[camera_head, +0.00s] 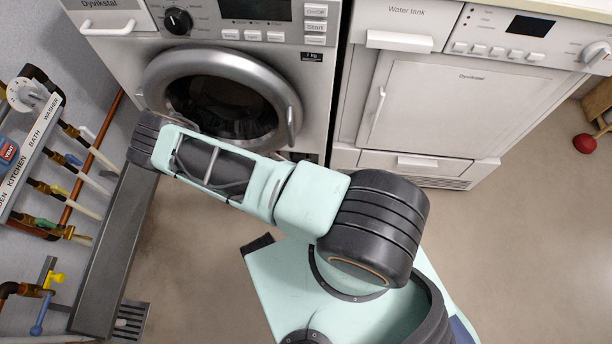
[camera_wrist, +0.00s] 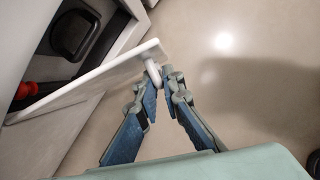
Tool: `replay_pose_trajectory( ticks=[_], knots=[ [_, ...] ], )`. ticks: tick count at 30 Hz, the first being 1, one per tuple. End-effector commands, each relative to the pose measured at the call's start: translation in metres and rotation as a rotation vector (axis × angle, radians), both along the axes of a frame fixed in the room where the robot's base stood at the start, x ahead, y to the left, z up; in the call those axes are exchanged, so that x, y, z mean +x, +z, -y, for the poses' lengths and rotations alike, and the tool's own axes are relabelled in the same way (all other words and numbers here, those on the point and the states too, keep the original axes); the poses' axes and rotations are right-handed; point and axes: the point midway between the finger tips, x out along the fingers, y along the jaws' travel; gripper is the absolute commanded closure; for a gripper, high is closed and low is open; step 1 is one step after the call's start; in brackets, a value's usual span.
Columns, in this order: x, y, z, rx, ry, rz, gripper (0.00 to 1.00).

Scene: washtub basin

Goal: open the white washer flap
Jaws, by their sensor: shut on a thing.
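The white flap (camera_wrist: 88,86) shows in the wrist view as a thin panel tilted out from the white front, with an opening behind it. A small white handle (camera_wrist: 152,70) sticks out near its right end. My gripper (camera_wrist: 159,84) has its blue-padded fingers closed around this handle. The flap stands partly open. In the opening are a dark round-cornered cap (camera_wrist: 75,33) and a red part (camera_wrist: 25,90). In the head view, the washer (camera_head: 225,60) stands at top left, and my arm hides the flap and my gripper.
The washer's round door (camera_head: 225,95) is shut. A second white appliance (camera_head: 440,100) stands to its right. Pipes and valves (camera_head: 60,190) line the left wall. The floor (camera_head: 520,240) at the right is clear, with a small red ball (camera_head: 584,143) farther back.

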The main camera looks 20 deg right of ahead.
Motion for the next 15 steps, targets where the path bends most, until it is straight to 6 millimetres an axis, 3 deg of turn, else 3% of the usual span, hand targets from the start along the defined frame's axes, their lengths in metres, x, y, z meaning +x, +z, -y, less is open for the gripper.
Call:
replay_pose_trajectory(
  ticks=[3, 15],
  knots=[
    [-0.004, 0.0, -0.01, -0.001, -0.081, 0.001, 1.0],
    [-0.009, 0.001, -0.028, -0.004, -0.074, -0.002, 1.0]
  ],
)
